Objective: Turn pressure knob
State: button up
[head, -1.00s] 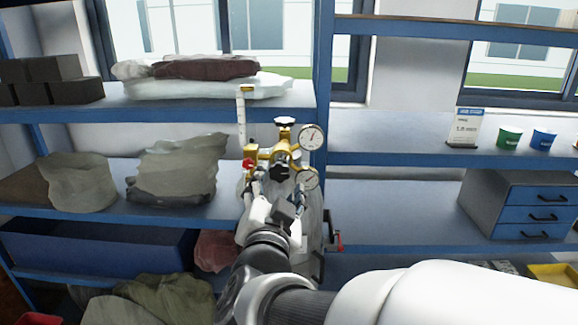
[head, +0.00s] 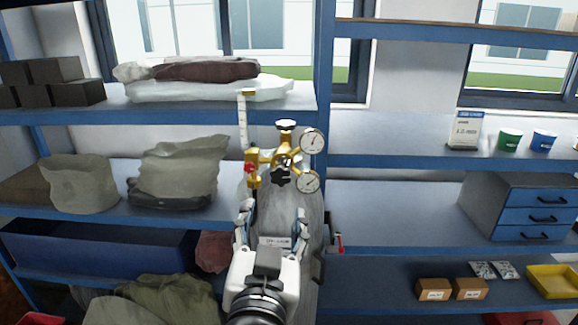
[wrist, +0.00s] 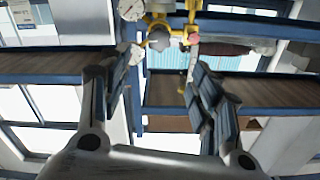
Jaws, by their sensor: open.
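A brass regulator (head: 267,160) with two round white gauges (head: 312,140) stands on a pale gas cylinder (head: 318,220). A black knob (head: 281,178) is on its front, and a small red knob (head: 249,167) is at its left. In the wrist view the regulator appears at the top, with the front knob (wrist: 159,41) and red knob (wrist: 193,38) beyond the fingers. My gripper (head: 271,210) is below and in front of the regulator, its fingers spread and empty, pointing up at it and apart from the knobs. The other side of the regulator is hidden.
A blue shelf post (head: 322,70) stands right behind the regulator. A clear upright gauge tube (head: 242,120) rises at its left. A red-handled tool (head: 338,241) is at the right. Bags (head: 175,172) and a drawer unit (head: 535,205) fill the shelves on either side.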

aim_at(280, 178)
jog(key=shift+n, duration=0.6)
jog(key=w, duration=0.5)
jog(key=w+b, duration=0.1)
jog(key=w, duration=1)
jog(key=shift+w+d, duration=0.3)
jog(key=shift+d, duration=0.05)
jog(key=shift+c, duration=0.2)
jog(key=c, duration=1)
jog(key=shift+m+b, duration=0.5)
jog(key=shift+b, duration=0.15)
jog(key=shift+c, duration=0.2)
